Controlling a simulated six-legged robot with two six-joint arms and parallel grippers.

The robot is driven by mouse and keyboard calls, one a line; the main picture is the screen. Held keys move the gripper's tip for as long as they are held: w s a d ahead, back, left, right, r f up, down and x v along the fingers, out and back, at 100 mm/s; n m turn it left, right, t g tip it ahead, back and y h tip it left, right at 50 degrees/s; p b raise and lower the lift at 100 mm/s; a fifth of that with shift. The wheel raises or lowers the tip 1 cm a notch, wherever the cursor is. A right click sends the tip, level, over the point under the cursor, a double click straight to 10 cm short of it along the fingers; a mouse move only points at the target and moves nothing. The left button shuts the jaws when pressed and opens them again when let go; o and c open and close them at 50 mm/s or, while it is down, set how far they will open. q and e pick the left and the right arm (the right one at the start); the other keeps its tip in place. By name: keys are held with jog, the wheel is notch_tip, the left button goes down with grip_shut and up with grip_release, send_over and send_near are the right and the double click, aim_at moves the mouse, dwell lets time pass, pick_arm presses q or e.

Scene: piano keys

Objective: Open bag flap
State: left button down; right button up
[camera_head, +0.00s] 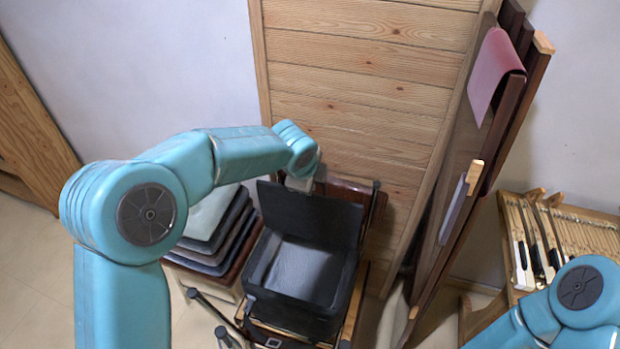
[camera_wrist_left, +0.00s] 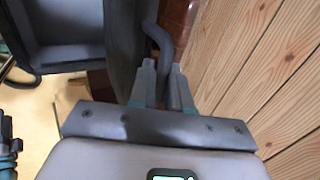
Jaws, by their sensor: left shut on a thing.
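The black bag (camera_head: 298,280) stands below the wooden panel, its top open and its inside showing. Its flap (camera_head: 312,215) stands raised at the back, upright; the flap also shows in the left wrist view (camera_wrist_left: 127,40). I cannot tell whether that part is the flap's edge or a strap. My right arm shows at the lower right, its gripper out of frame.
A stack of dark cushions (camera_head: 215,235) is left of the bag. Plank panel (camera_head: 365,80) rises behind it. A leaning dark board (camera_head: 470,150) with a red cloth (camera_head: 493,75) and piano keys (camera_head: 570,235) are to the right. Floor is clear at far left.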

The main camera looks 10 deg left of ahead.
pick_arm(q)
jog(key=shift+f, duration=0.1)
jog(key=c, duration=1.3)
grip_release()
jog(key=shift+s, duration=0.1)
jog(key=shift+f, duration=0.1)
jog(key=shift+s, duration=0.1)
